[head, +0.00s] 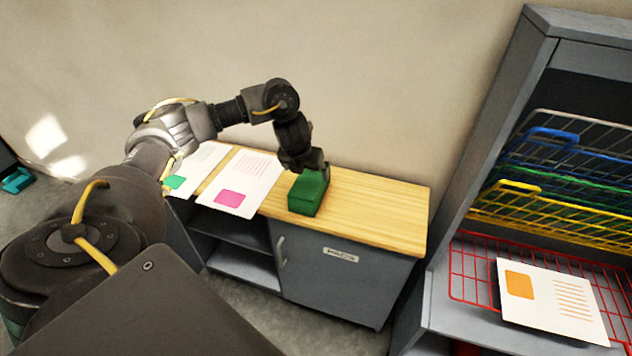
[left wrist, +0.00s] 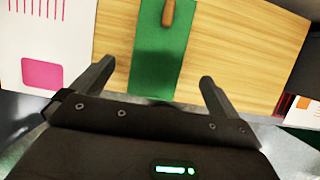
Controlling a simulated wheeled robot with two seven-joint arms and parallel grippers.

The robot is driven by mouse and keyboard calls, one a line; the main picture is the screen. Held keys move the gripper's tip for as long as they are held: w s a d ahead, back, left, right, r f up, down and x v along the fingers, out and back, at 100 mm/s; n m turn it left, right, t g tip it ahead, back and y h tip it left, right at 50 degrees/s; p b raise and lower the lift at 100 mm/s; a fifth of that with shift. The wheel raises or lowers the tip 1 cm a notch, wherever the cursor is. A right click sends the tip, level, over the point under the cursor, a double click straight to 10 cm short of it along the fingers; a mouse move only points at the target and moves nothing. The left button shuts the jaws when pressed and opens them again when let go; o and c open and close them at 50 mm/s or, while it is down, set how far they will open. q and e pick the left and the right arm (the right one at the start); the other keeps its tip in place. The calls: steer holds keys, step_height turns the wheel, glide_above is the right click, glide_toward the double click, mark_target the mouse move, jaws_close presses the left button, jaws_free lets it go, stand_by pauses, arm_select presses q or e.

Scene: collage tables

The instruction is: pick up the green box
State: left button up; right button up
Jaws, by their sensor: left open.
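The green box (head: 308,194) stands on the wooden top of a grey cabinet, near its middle. My left gripper (head: 306,166) is above the box and hides part of its far end. In the left wrist view, the box (left wrist: 160,50) lies between the two spread fingers of the left gripper (left wrist: 155,82), with a gap on each side. A small brown-orange piece shows at the box's upper edge there. The left gripper is open and holds nothing. My right gripper is not in view.
Paper sheets with a pink square (head: 243,180) and a green square (head: 203,165) lie left of the box. The wooden top (head: 385,207) is bare to its right. A grey rack with coloured wire trays (head: 545,215) and an orange-marked sheet (head: 550,300) stands at right.

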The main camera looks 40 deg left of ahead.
mark_target(309, 181)
arm_select(q)
steer(key=shift+w+d, duration=0.15)
steer(key=shift+w, duration=0.1)
steer(key=f+b, duration=0.2)
steer(key=shift+a+f, duration=0.35)
steer(key=shift+f, duration=0.05)
steer(key=shift+b+x, duration=0.35)
steer(key=shift+x, duration=0.75)
steer(key=shift+w+a+f, duration=0.2)
steer(key=shift+w, duration=0.1)
steer(key=shift+f, duration=0.3)
steer(key=x, duration=0.4)
steer(key=shift+w+f+p, duration=0.15)
steer(key=shift+w+p, duration=0.1)
steer(key=shift+p, duration=0.1)
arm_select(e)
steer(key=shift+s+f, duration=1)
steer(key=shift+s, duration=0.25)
